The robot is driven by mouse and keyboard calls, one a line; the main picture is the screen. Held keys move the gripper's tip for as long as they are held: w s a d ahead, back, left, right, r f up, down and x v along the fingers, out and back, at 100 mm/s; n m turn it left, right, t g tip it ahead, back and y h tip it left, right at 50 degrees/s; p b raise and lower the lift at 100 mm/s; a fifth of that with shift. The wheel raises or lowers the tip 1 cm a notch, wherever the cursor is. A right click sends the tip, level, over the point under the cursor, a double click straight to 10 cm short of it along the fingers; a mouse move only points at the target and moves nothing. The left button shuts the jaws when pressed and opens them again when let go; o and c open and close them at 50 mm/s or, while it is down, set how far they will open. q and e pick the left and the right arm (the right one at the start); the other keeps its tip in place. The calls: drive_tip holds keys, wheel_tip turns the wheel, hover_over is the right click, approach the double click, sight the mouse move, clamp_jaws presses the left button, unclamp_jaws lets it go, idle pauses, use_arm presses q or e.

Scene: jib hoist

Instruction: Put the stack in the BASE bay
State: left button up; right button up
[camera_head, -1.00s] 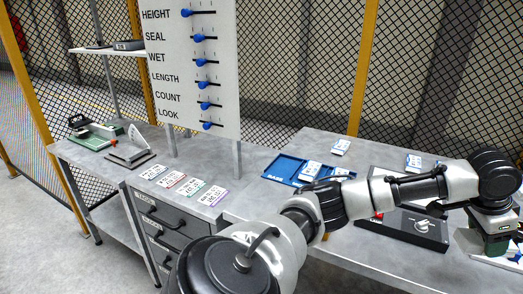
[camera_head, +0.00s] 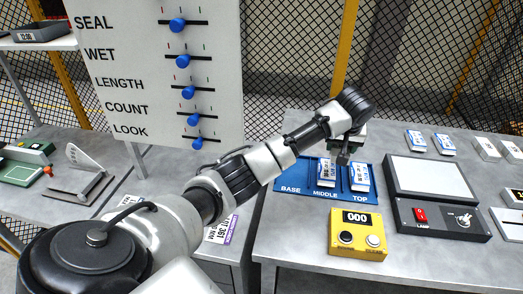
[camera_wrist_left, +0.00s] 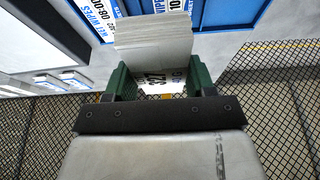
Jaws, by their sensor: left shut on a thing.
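The blue tray (camera_head: 290,201) lies on the table with bays lettered BASE, MIDDLE and TOP. One white-and-blue stack (camera_head: 326,173) is in the MIDDLE bay and another (camera_head: 360,178) in the TOP bay. The visible part of the BASE bay, at the left, looks empty; my arm passes in front of it. My left gripper (camera_head: 347,150) is above the tray's back edge. In the left wrist view its green fingers are shut on a white stack of sheets (camera_wrist_left: 153,40), with the blue tray (camera_wrist_left: 225,30) beyond. My right gripper is not in view.
A yellow counter box (camera_head: 358,246) reading 000 stands in front of the tray. A light panel (camera_head: 432,177) and a lamp switch box (camera_head: 440,222) stand to its right. More packets (camera_head: 416,141) lie behind. The slider board (camera_head: 150,80) rises at left.

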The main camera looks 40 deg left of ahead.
use_arm(q)
drive_tip(key=p, duration=0.3)
hover_over(294, 169)
drive_tip(key=s+d, duration=0.1)
wheel_tip(294, 169, down, 6)
drive_tip(key=shift+d+f, duration=0.1)
drive_tip(key=shift+f, duration=0.1)
drive_tip(key=shift+s+a+f, duration=0.15)
drive_tip(key=shift+a+f, duration=0.05)
drive_tip(key=shift+f, duration=0.3)
wheel_tip(294, 169, down, 4)
drive_tip(key=shift+r+p, duration=0.2)
drive_tip(key=shift+p, duration=0.2)
drive_tip(key=o, duration=0.5)
drive_tip(key=shift+f, duration=0.1)
drive_tip(key=shift+o, duration=0.7)
